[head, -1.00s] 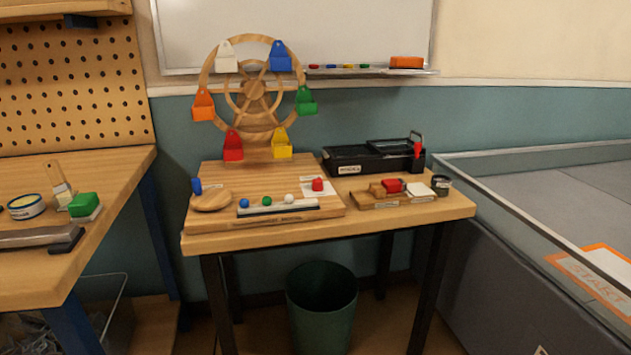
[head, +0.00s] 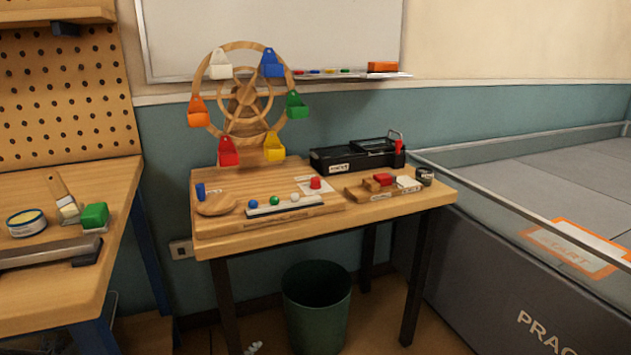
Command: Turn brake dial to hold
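A wooden Ferris wheel model (head: 240,98) with colored buckets stands on a wooden base board (head: 268,178) on the small table. A red knob (head: 315,183) sits on a white plate at the right of the base. A blue upright piece (head: 200,191) stands at its left, beside a round wooden disc (head: 217,204). Blue, green and white balls (head: 274,201) sit in a row along the front strip. Labels are too small to read, so I cannot tell which part is the brake dial or its setting. Neither of my grippers is in view.
A black toolbox (head: 357,154) and a small wooden tray (head: 381,195) with blocks are on the table's right. A green bin (head: 317,305) stands under the front edge. A workbench (head: 60,265) is at left, a walled practice field (head: 500,275) at right.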

